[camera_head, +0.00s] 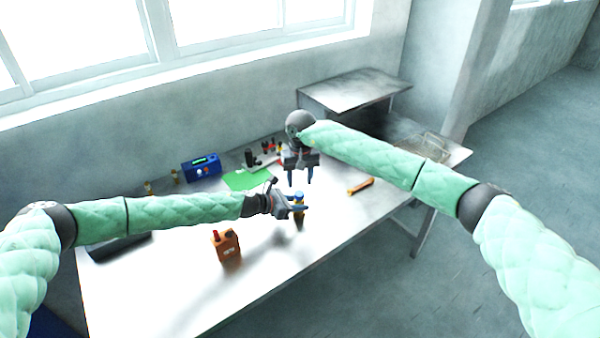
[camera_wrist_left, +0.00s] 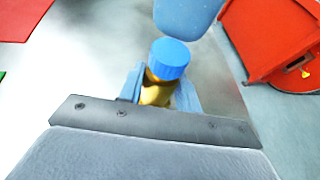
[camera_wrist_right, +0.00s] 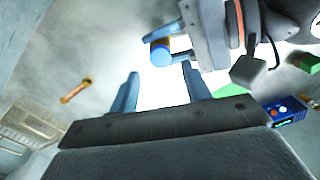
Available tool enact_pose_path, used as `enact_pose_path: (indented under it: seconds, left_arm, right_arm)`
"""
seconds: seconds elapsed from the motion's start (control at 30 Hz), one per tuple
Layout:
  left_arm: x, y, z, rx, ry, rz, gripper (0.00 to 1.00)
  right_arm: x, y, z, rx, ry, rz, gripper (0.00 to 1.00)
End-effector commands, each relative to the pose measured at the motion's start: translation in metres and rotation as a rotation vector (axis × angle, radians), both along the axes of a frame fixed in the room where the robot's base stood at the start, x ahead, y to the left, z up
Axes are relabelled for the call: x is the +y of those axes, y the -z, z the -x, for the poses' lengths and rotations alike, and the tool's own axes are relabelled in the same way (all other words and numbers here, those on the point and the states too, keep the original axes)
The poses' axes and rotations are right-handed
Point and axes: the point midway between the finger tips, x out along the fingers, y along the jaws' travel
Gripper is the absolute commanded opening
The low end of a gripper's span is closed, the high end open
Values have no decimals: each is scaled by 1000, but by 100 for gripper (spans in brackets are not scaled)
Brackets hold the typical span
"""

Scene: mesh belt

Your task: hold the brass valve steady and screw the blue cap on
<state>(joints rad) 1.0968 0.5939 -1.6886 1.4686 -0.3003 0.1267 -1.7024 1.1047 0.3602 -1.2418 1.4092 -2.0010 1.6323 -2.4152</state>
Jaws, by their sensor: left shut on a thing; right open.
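The brass valve (camera_wrist_left: 156,93) stands upright between the blue fingers of my left gripper (camera_wrist_left: 160,92), which is shut on it. The blue cap (camera_wrist_left: 170,56) sits on top of the valve; whether it is fully threaded cannot be told. In the head view the cap (camera_head: 299,196) shows above the valve (camera_head: 299,222), near the middle of the table. My right gripper (camera_head: 301,180) is open and empty, a little behind and above the cap. In the right wrist view the cap (camera_wrist_right: 160,55) lies beyond the open fingers (camera_wrist_right: 160,92), apart from them.
A blue meter (camera_head: 201,167), a green mat (camera_head: 246,180) and small dark parts lie behind. An orange-handled tool (camera_head: 360,186) lies to the right. The front right of the table is clear.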

Motion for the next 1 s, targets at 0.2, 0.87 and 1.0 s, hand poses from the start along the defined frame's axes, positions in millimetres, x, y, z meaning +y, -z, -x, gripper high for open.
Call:
enact_pose_path:
  seconds: [0.2,0.87,1.0]
  left_arm:
    - [0,-1,0,0,0,1,0]
    - [0,-1,0,0,0,1,0]
    - [0,-1,0,0,0,1,0]
  right_arm:
    - [0,31,0,1,1,0,48]
    - [1,50,0,0,0,1,34]
    - [1,50,0,0,0,1,6]
